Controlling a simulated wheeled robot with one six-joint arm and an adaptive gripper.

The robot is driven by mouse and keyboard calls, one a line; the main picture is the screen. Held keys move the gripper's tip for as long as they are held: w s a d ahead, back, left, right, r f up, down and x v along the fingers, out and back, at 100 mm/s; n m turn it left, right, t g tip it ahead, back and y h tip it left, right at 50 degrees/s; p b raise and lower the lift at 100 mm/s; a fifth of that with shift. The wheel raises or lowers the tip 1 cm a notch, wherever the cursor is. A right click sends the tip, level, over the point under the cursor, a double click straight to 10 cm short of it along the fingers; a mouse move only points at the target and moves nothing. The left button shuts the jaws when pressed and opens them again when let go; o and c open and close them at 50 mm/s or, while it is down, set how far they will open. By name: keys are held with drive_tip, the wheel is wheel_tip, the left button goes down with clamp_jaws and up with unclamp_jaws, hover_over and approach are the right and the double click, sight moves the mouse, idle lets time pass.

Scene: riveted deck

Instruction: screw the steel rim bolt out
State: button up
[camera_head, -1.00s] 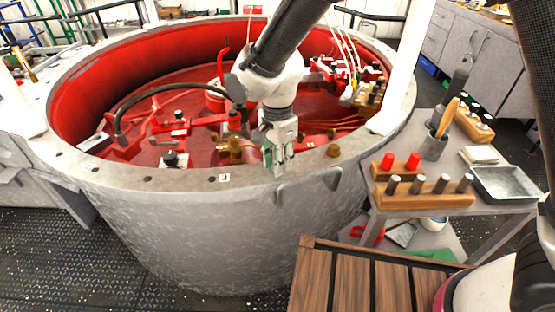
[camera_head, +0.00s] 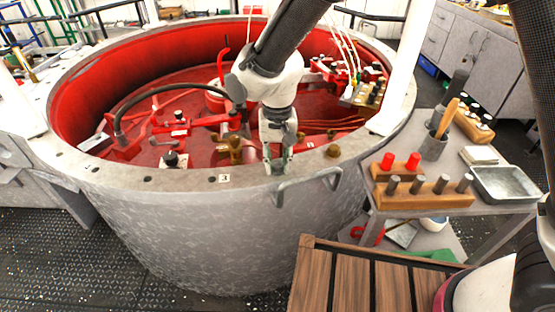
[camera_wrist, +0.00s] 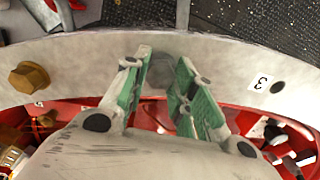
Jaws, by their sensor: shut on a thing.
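The steel rim bolt (camera_wrist: 163,72) shows as a grey head between my fingertips in the wrist view, at the rim. My gripper (camera_wrist: 161,66) is shut on it from above. In the head view my gripper (camera_head: 277,168) reaches down to the front of the tank's pale rim (camera_head: 130,180), and the fingers largely hide the bolt. I cannot tell how far the bolt's shank sits in the rim.
A brass bolt (camera_head: 333,150) stands on the rim to the right; it also shows in the wrist view (camera_wrist: 28,77). A grey handle (camera_head: 308,185) projects in front. A side table holds a wooden bolt rack (camera_head: 425,196) and metal tray (camera_head: 505,184).

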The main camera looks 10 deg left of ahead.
drive_tip(key=n, duration=0.5)
drive_tip(key=shift+f+n, duration=0.1)
drive_tip(key=shift+n, duration=0.2)
drive_tip(key=n, duration=1)
drive_tip(key=shift+n, duration=0.4)
drive_tip(key=n, duration=1.1)
drive_tip(key=shift+s, duration=0.1)
drive_tip(key=n, duration=1)
drive_tip(key=shift+d+n, duration=0.1)
drive_tip(key=shift+n, duration=0.3)
drive_tip(key=n, duration=0.4)
drive_tip(key=shift+f+n, duration=0.1)
drive_tip(key=shift+n, duration=0.2)
